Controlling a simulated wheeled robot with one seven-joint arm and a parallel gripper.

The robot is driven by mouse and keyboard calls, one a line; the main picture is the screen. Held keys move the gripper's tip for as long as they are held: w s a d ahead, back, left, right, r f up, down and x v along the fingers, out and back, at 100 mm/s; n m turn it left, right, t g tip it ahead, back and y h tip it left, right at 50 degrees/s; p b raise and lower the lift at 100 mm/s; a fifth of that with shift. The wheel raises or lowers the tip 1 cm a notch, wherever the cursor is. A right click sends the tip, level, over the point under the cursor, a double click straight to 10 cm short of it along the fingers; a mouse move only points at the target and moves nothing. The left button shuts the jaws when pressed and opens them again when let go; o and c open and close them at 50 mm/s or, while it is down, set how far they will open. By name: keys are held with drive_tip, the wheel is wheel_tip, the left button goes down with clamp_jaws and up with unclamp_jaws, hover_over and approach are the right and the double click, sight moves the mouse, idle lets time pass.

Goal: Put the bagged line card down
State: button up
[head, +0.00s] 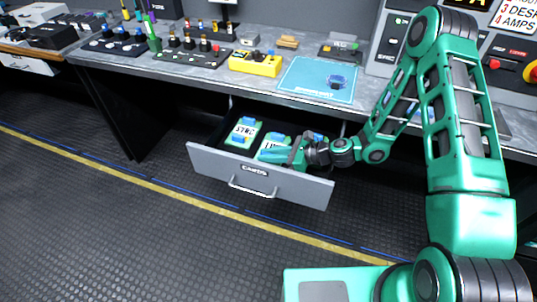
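The drawer (222,168) under the bench is pulled open. Inside lie flat green and blue packs with white labels. The left pack (243,131) seems to read "SYNC". A middle pack (272,150) has a label partly hidden by my gripper, so I cannot be sure it is the line card. A further pack (318,138) shows only in part behind my wrist. My gripper (284,154) is low inside the drawer, over or against the middle pack. Its fingers blend with the green pack, and I cannot tell whether they are open or shut on it.
A light blue mat (305,88) lies on the bench above the drawer, with a small dark item in a clear bluish cover (337,81) on it. A yellow box (255,64) and a black control panel (190,53) stand to its left. The mat's left part is clear.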

drive_tip(key=shift+o, duration=0.9)
drive_tip(key=shift+d+r, duration=0.1)
drive_tip(key=v, duration=1.1)
drive_tip(key=shift+s+d+r, duration=0.15)
drive_tip(key=shift+d, duration=0.2)
